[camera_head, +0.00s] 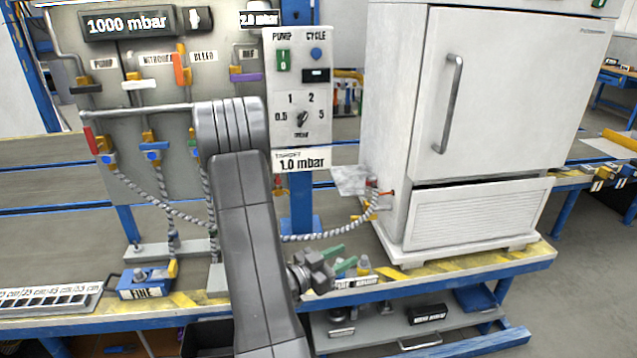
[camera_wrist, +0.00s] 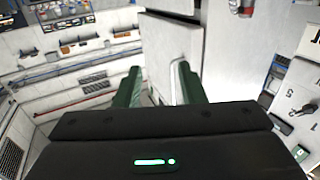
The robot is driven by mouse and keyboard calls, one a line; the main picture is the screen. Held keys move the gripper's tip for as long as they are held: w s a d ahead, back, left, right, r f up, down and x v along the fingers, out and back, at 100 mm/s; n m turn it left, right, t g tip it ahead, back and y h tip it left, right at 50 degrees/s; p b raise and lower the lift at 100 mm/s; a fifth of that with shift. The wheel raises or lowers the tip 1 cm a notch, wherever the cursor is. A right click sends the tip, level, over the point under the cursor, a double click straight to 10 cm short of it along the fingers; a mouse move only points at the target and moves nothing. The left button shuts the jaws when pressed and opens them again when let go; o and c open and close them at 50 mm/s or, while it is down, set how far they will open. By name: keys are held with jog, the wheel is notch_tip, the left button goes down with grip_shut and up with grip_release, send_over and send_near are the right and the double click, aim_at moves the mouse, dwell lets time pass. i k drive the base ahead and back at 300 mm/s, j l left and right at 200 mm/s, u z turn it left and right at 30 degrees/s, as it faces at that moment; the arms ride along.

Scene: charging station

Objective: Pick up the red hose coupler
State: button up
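A red piece (camera_head: 89,140) that looks like a coupler sits at the left end of the manifold panel, above a braided hose. Another small red part (camera_head: 371,183) shows at the lower left side of the white cabinet, where a braided hose ends. I cannot tell which of them is the red hose coupler. In the wrist view a red and grey part (camera_wrist: 241,7) shows at the top edge, beyond the fingertips.
The white cabinet (camera_head: 480,90) with a long handle stands on the bench at right. The control panel (camera_head: 299,95) stands behind my arm. A blue block (camera_head: 146,282) and a slotted tray (camera_head: 48,298) lie at left. A lower shelf (camera_head: 395,325) holds several small items.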

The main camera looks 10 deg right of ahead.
aim_at(372, 181)
jog(key=i+l+u, duration=0.1)
jog(key=l+u, duration=1.1)
jog(key=l, duration=0.2)
jog(key=k+l+u, duration=0.1)
jog(key=l+u, duration=0.3)
jog(key=k+l, duration=0.1)
jog(key=l, duration=0.3)
jog(key=k+l, duration=0.1)
jog(key=l, duration=0.35)
jog(key=k+l+u, duration=0.1)
jog(key=l, duration=0.3)
